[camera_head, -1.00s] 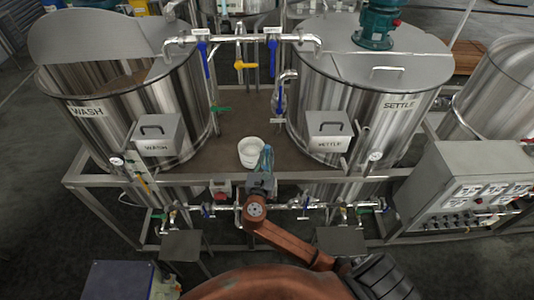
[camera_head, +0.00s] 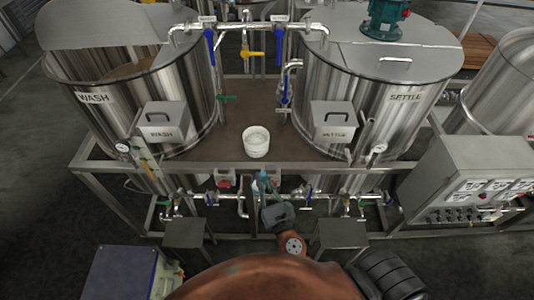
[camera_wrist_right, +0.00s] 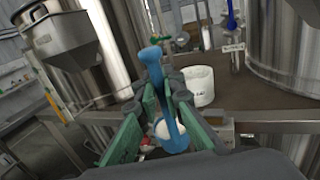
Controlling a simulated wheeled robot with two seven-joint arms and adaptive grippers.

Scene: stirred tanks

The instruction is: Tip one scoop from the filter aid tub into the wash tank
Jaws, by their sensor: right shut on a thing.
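The wash tank (camera_head: 104,122) stands at the left, labelled WASH. Its top is partly open and brownish contents (camera_head: 130,68) show inside. The white filter aid tub (camera_head: 256,143) stands upright on the brown deck between the tanks; it also shows in the right wrist view (camera_wrist_right: 199,88). My right gripper (camera_head: 265,190) is in front of the deck edge, apart from the tub. Its green fingers (camera_wrist_right: 160,100) are shut on a blue scoop (camera_wrist_right: 151,57). A white patch shows within the scoop's lower blue part; I cannot tell for sure that it is powder. My left gripper is out of view.
The settle tank (camera_head: 390,115) stands at the right. Pipes with blue and yellow valve handles (camera_head: 252,54) cross behind the tub. A frame rail (camera_head: 215,167) and lower valves lie near my arm. A grey control panel (camera_head: 465,185) stands at the right.

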